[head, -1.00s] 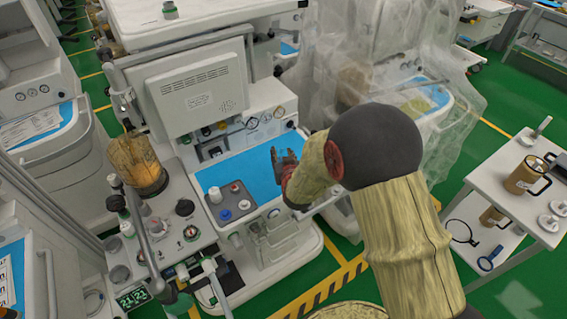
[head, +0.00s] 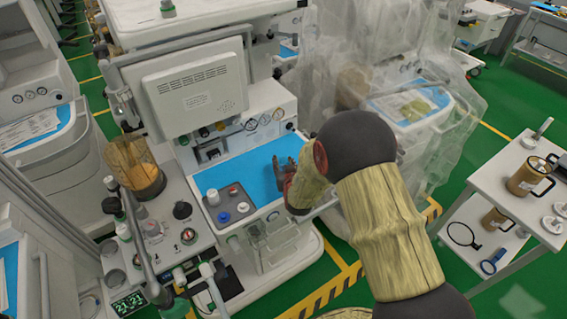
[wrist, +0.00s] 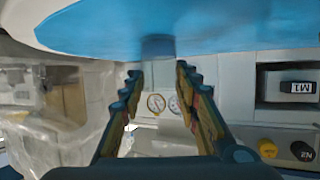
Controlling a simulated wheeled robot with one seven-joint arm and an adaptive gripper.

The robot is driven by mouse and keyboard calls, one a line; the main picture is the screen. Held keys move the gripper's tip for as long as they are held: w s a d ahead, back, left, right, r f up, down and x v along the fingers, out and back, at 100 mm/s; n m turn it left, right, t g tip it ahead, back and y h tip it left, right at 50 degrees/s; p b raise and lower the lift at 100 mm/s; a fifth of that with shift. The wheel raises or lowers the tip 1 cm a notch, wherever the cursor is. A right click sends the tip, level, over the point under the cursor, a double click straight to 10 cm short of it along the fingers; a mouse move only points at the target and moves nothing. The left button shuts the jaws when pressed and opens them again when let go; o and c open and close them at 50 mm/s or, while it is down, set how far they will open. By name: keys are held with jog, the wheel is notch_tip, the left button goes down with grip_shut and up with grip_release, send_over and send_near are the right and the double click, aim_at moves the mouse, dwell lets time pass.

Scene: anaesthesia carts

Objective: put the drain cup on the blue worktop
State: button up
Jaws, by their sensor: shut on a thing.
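The blue worktop (head: 237,176) is the flat blue surface on the front of the middle anaesthesia cart. It fills the top of the wrist view (wrist: 230,32). My gripper (head: 282,164) is over its right part. In the wrist view my gripper (wrist: 160,72) has its fingers apart, closed about something. A small grey-blue shape (wrist: 158,47) shows between and just past the fingertips, against the blue; it is probably the drain cup, but its outline is unclear. The head view does not show the cup in the fingers. I cannot tell whether it touches the worktop.
A grey block with coloured knobs (head: 229,204) stands on the worktop's left part. A monitor (head: 190,85) rises behind. Plastic sheeting (head: 385,60) drapes the cart at right. A white trolley (head: 505,190) with brown canisters stands far right. The worktop's middle is clear.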

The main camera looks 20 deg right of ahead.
jog(key=o, duration=0.9)
jog(key=shift+s+r+p, duration=0.1)
jog(key=shift+r+p, duration=0.1)
jog(key=shift+p, duration=0.1)
jog(key=d+p+v, duration=0.1)
jog(key=p+v, duration=0.1)
jog(key=v, duration=0.9)
jog(key=s+a+r+g+y, duration=0.15)
jog(key=s+r, duration=0.25)
jog(key=r, duration=0.4)
jog(key=s+a+r+g, duration=0.1)
jog(key=s+r+g, duration=0.15)
jog(key=r, duration=0.45)
jog(key=s+r+g, duration=0.1)
jog(key=s+r, duration=0.2)
jog(key=s, duration=0.4)
jog(key=s+d+r+g, duration=0.1)
jog(key=s+r, duration=0.2)
jog(key=s, duration=0.5)
jog(key=s+d+r+g, duration=0.1)
jog(key=s+r, duration=0.1)
jog(key=s, duration=0.6)
jog(key=shift+s+r+n+g+h, duration=0.25)
jog(key=shift+r+n+g, duration=0.15)
